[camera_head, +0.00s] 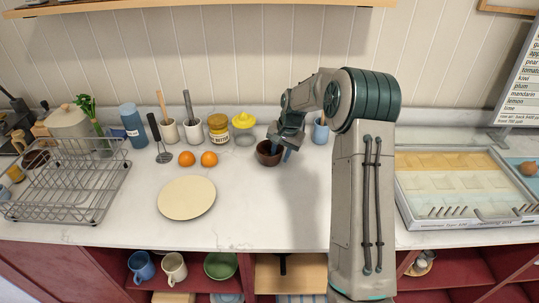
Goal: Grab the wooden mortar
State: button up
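The wooden mortar is a small dark brown bowl (267,154) standing upright on the white counter, right of the middle of the row of items. My gripper (281,148) is right at its upper right rim, pointing down. One dark fingertip shows beside the bowl's right side and another part of the gripper is over its back rim. The fingers look apart, but I cannot tell whether they touch the mortar. The gripper hides part of the rim.
Two oranges (197,159) and a cream plate (186,198) lie to the left. A dish rack (70,185) is far left. The counter in front of the mortar is clear.

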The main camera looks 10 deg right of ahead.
grip_shut()
jog(key=shift+r, duration=0.15)
